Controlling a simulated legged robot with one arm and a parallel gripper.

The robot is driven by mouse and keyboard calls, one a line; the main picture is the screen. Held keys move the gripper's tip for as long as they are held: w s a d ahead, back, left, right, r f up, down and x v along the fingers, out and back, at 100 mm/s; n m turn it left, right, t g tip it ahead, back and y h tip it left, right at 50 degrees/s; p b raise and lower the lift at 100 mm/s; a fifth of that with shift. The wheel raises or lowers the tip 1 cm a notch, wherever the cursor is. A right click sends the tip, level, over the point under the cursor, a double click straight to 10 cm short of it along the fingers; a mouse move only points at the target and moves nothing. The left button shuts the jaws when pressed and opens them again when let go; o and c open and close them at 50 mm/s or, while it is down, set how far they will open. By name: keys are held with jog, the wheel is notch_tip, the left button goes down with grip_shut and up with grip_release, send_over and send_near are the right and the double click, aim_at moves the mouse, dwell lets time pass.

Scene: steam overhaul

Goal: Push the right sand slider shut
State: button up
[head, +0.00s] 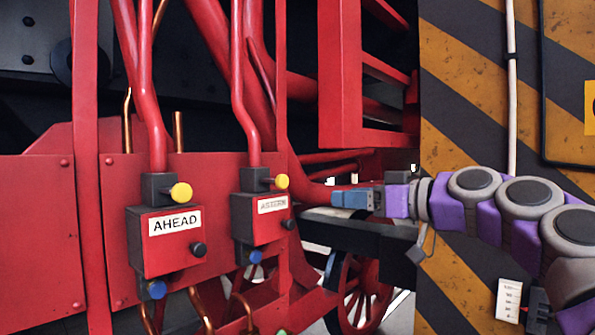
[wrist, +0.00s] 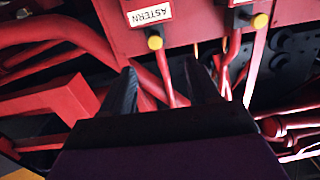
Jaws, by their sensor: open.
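Two red boxes with pipes and coloured knobs are mounted on the red panel. The right box (head: 257,228), labelled ASTERN, has a yellow knob (head: 281,181) on top, a black knob (head: 290,224) at its right and a blue knob (head: 256,257) below. I cannot tell which part is the sand slider. The left box (head: 160,248) is labelled AHEAD. My gripper (head: 343,198) is to the right of the ASTERN box, apart from it. In the wrist view my gripper (wrist: 162,85) is open and empty, with the ASTERN label (wrist: 148,12) beyond it.
A yellow-and-black striped wall (head: 455,160) stands at the right behind my arm. A red frame (head: 340,90) stands above my gripper. A dark beam (head: 350,235) and a red spoked wheel (head: 355,285) lie below it. Copper pipes (head: 200,310) run under the boxes.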

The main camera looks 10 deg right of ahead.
jog(key=d+r, duration=0.1)
jog(key=p, duration=0.1)
send_near(285, 181)
jog(key=w, duration=0.2)
jog(key=shift+t, duration=0.4)
jog(key=w+a, duration=0.1)
jog(key=a, duration=0.1)
jog(key=w+a, duration=0.2)
jog(key=w+a+p, duration=0.1)
jog(key=a, duration=0.1)
jog(key=shift+w+f, duration=0.15)
jog(key=shift+w, duration=0.05)
jog(key=shift+w+d, duration=0.15)
jog(key=shift+d, duration=0.5)
jog(key=shift+c, duration=0.3)
jog(key=shift+a, duration=0.4)
jog(key=c, duration=0.6)
grip_shut()
